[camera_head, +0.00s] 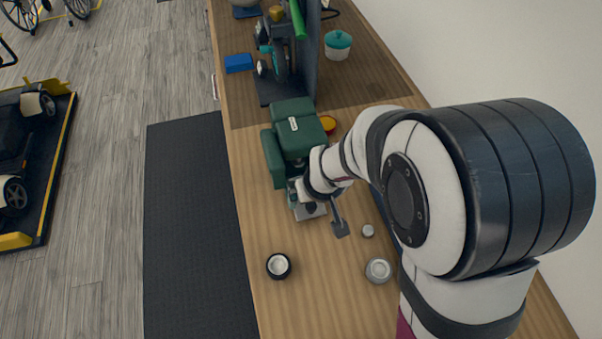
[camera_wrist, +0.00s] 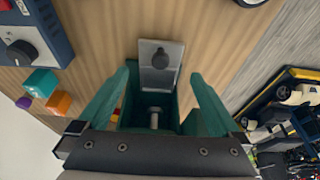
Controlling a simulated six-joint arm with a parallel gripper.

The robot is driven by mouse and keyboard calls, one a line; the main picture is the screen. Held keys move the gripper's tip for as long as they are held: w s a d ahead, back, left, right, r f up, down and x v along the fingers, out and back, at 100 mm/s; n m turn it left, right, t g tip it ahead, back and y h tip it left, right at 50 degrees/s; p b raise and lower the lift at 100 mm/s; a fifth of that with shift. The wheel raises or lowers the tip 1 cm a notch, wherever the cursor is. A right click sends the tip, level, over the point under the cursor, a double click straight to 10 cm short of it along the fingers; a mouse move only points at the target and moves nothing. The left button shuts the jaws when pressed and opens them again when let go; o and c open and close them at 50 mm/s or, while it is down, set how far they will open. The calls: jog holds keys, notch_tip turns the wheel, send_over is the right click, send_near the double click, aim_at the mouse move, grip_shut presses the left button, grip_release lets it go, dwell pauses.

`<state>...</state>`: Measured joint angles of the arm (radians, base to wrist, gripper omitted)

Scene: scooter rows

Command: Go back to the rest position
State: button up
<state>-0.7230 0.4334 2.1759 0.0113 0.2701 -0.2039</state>
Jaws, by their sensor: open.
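My gripper (camera_wrist: 160,76) is open in the wrist view, its two teal fingers spread apart with nothing held between them. Beyond and between the fingers are a grey metal plate with a dark round spot (camera_wrist: 158,72) and a green housing with an upright bolt inside. In the head view my arm reaches in from the right over the workbench (camera_head: 310,305). My gripper (camera_head: 297,190) is low beside the green machine (camera_head: 296,128), partly hidden by my wrist. I cannot tell whether it touches the machine.
A black-rimmed wheel (camera_head: 278,266), a silver round part (camera_head: 378,270) and a small grey part (camera_head: 368,231) lie on the near bench. A blue box (camera_head: 239,63) and teal-lidded pot (camera_head: 338,45) stand farther back. Coloured cubes (camera_wrist: 41,82) show in the wrist view.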

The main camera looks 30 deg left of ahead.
jog(key=shift+r, duration=0.95)
